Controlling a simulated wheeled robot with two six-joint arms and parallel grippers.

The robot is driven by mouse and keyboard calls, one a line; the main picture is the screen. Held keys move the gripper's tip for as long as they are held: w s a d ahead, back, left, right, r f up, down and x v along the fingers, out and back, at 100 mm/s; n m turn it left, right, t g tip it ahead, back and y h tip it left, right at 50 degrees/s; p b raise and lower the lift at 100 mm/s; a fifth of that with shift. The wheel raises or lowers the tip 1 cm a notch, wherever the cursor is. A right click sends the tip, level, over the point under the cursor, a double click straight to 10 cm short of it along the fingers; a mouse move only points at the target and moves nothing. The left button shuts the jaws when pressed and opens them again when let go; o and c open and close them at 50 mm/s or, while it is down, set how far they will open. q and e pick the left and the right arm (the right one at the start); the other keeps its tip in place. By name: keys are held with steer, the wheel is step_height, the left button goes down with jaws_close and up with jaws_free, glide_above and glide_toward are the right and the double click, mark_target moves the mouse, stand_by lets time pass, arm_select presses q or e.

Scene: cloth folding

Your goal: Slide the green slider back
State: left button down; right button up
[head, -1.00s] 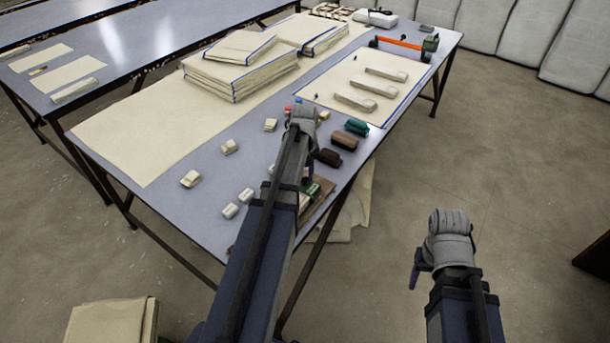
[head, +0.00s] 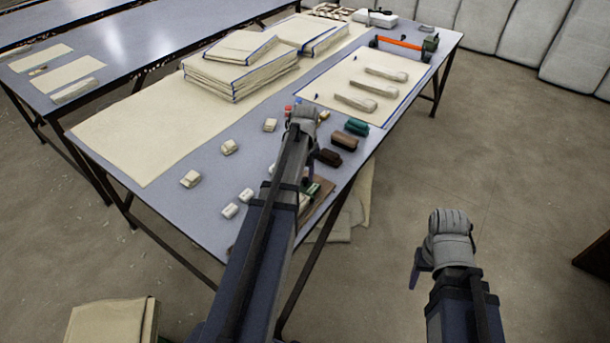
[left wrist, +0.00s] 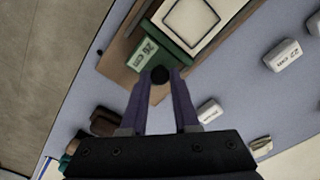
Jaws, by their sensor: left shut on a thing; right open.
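The green slider (left wrist: 165,42) lies across a brown board (left wrist: 119,66) in the left wrist view. It has a pale label marked in cm and a black knob (left wrist: 159,76). My left gripper (left wrist: 160,73) has its two fingers around the knob, shut on it. In the head view the green slider (head: 313,189) shows partly beside my left arm, which hides much of the board. My left gripper (head: 308,172) points down there. My right gripper (head: 417,268) is open and empty, out over the floor to the right of the table.
Small white blocks (head: 230,211) and beige blocks (head: 190,179) lie left of my left arm. Dark brown (head: 330,157), brown (head: 343,141) and teal (head: 357,127) blocks lie right of it. Folded cloth stacks (head: 240,75) stand farther back. A cloth with pale strips (head: 335,85) lies beyond.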

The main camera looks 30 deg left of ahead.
arm_select(q)
steer(key=w, duration=0.4)
steer(key=shift+w+d, duration=0.15)
steer(key=shift+w, duration=0.15)
steer(key=shift+s, duration=0.1)
steer(key=c, duration=0.7)
jaws_free()
steer(key=shift+o, duration=0.2)
steer(key=shift+r, duration=0.1)
step_height(320, 180, up, 8)
steer(key=p, duration=0.7)
steer(key=shift+f+p, duration=0.2)
steer(key=shift+p, duration=0.2)
